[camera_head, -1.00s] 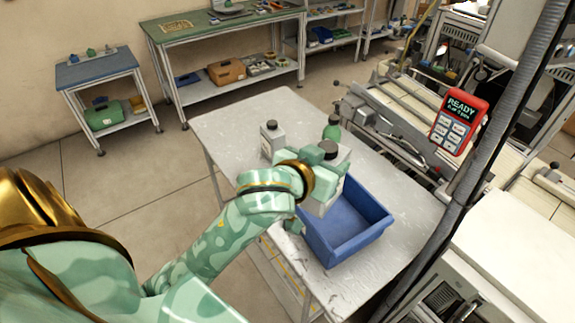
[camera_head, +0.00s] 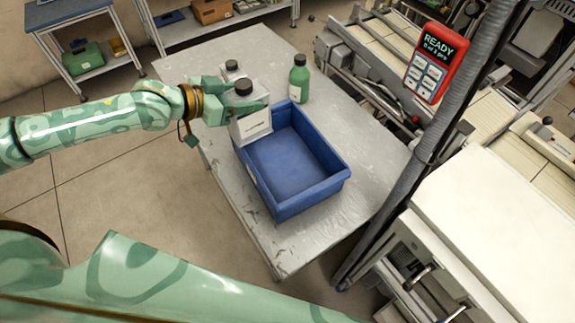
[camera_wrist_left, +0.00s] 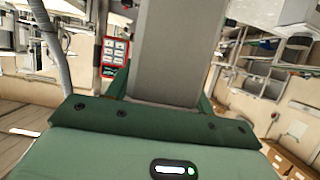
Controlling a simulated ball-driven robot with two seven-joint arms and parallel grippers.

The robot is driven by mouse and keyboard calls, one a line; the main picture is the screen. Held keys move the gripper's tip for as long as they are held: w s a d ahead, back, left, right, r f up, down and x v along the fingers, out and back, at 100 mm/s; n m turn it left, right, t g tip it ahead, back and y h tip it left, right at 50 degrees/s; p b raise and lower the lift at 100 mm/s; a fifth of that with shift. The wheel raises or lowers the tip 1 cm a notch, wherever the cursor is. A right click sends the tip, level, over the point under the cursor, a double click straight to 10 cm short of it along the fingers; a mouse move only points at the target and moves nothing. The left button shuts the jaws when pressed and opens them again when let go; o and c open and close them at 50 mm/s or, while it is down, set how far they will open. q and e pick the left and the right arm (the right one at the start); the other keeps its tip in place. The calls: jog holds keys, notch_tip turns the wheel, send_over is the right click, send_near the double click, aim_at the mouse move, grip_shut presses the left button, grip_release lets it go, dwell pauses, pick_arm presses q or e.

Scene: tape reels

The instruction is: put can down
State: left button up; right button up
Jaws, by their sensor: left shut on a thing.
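A light grey can (camera_head: 252,124) with a black cap and a pale label is in my left gripper (camera_head: 246,107), whose green fingers are shut on its sides. The can is upright, at the back left corner of the blue bin (camera_head: 322,193), overlapping its rim in the head view. I cannot tell whether its base touches the table (camera_head: 180,68). In the left wrist view the can's grey side (camera_wrist_left: 175,50) fills the space between the fingers. My right gripper is not in view.
A second black-capped container (camera_head: 232,67) stands behind the held can, partly hidden. A green bottle (camera_head: 299,82) stands behind the bin. The bin looks empty. A red panel (camera_head: 436,62) and a dark post (camera_head: 440,130) are at the right.

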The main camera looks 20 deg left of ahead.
pick_arm(q)
jog(key=s+d+f+b, duration=0.2)
jog(key=d+f, duration=1)
jog(key=d, duration=0.1)
jog(key=shift+s+d+f, duration=0.2)
jog(key=shift+s+f, duration=0.15)
jog(key=shift+f, duration=0.05)
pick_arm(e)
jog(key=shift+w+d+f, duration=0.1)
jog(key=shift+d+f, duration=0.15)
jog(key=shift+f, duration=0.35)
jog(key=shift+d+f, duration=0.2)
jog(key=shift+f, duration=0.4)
pick_arm(q)
jog(key=o, duration=1.6)
jog(key=shift+s+f, duration=0.1)
jog(key=shift+f, duration=0.05)
jog(key=p+v, duration=0.2)
jog(key=v, duration=1)
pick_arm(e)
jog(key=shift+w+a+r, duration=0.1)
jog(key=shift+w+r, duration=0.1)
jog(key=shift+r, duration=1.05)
